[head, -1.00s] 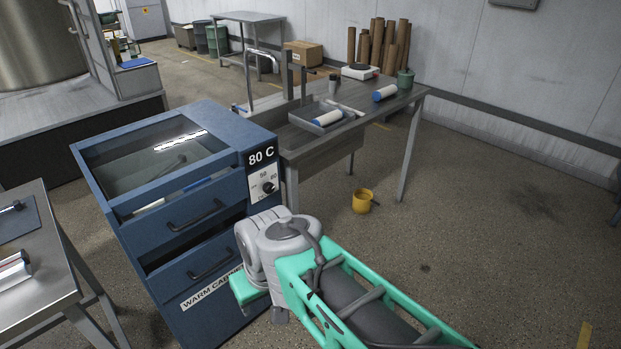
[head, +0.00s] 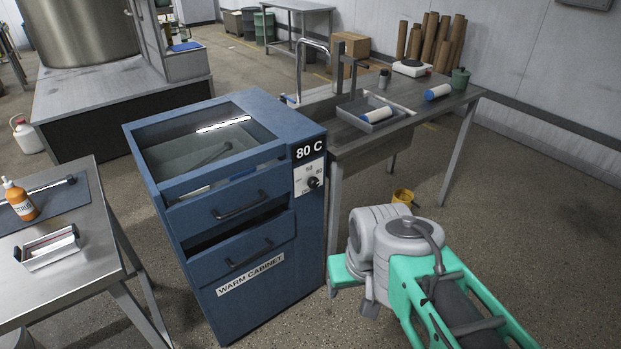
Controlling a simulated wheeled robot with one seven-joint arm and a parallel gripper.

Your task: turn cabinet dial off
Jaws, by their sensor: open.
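The blue warm cabinet (head: 228,297) stands left of centre, with a sign reading 80 C at its upper right front corner. The marks and the dial's pointing direction are too small to read surely. My grey and green arm is at the lower right, to the right of the cabinet and apart from the dial in the picture. My gripper's fingers do not show.
A metal table (head: 92,250) with an orange bottle (head: 20,200) and a small tray (head: 48,248) stands at left. A workbench (head: 398,125) with a sink tap is behind the cabinet. Floor at right is clear.

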